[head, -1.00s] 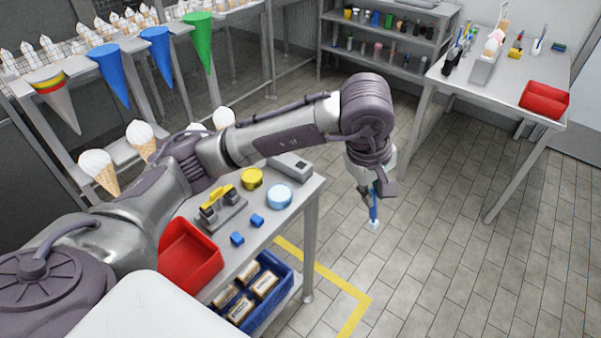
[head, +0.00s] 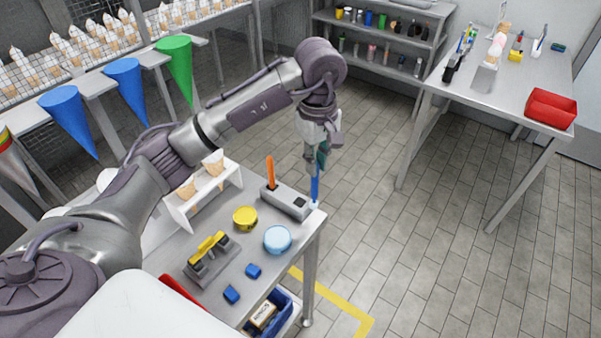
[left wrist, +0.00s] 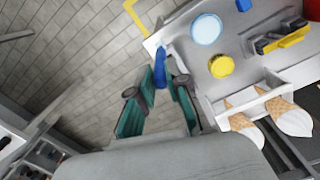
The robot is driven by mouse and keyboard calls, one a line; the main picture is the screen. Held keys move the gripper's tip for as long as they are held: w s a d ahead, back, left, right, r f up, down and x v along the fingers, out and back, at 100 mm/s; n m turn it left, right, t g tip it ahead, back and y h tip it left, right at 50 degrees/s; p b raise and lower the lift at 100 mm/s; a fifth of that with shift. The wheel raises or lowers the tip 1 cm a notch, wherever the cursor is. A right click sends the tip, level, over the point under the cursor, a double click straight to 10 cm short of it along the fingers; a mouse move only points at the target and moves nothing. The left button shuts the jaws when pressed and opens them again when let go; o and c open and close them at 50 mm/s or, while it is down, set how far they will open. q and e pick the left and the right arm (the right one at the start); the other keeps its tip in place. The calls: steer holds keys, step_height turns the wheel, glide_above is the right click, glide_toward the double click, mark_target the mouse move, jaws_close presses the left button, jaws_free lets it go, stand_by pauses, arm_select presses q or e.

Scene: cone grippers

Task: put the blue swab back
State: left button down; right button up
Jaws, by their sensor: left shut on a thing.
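My left gripper (head: 317,165) is shut on the blue swab (head: 314,188) and holds it upright with its pale tip down. The swab appears just right of the grey holder block (head: 282,203), at the table's far right corner; I cannot tell whether its tip touches anything. An orange swab (head: 269,172) stands in the block's left part, and a dark opening shows at its right end. In the left wrist view the teal fingers (left wrist: 160,95) close around the blue swab (left wrist: 160,64). My right gripper is not in view.
On the table are a yellow round tub (head: 245,218), a light blue round tub (head: 277,240), small blue blocks (head: 253,270) and a grey stand with a yellow piece (head: 208,250). A white cone rack (head: 205,192) stands left of the block. Floor is clear to the right.

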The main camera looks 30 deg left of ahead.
arm_select(q)
steer(key=w+a+f+p, duration=0.1)
steer(key=a+f+p, duration=0.1)
steer(key=a+f, duration=0.2)
step_height(320, 180, down, 3)
steer(key=shift+w+a+r+p, duration=0.15)
steer(key=shift+p, duration=0.2)
steer(key=c, duration=1.1)
jaws_free()
steer(key=shift+c, duration=0.2)
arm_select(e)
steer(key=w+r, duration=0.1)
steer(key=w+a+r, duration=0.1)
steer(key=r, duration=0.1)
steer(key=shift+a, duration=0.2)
